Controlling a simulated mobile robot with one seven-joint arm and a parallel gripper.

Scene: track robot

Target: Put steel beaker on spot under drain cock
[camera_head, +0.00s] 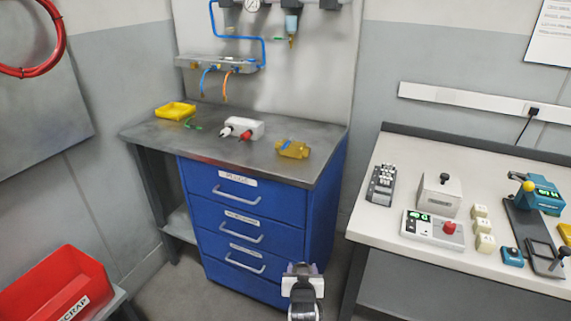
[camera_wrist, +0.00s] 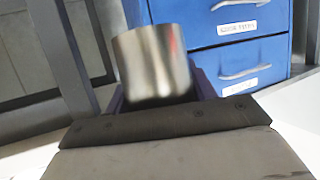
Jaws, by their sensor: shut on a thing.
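A steel beaker (camera_wrist: 152,62) is held between the purple-grey fingers of my gripper (camera_wrist: 160,92) in the wrist view. It is shiny, cylindrical and slightly tilted in that picture. In the head view my gripper (camera_head: 302,269) is low, in front of the blue drawer cabinet's right side, and the beaker cannot be made out clearly there. A filter bowl (camera_head: 291,23) hangs on the back panel, with a small brass drain cock (camera_head: 291,41) at its bottom. The dark bench top (camera_head: 270,120) lies below it. I cannot make out a marked spot there.
The bench holds a yellow tray (camera_head: 176,110), a white box with knobs (camera_head: 244,128) and a brass-coloured part (camera_head: 292,149). The blue drawers (camera_head: 240,200) are shut. A white table (camera_head: 385,228) with devices stands at right, a red scrap bin (camera_head: 55,285) at lower left.

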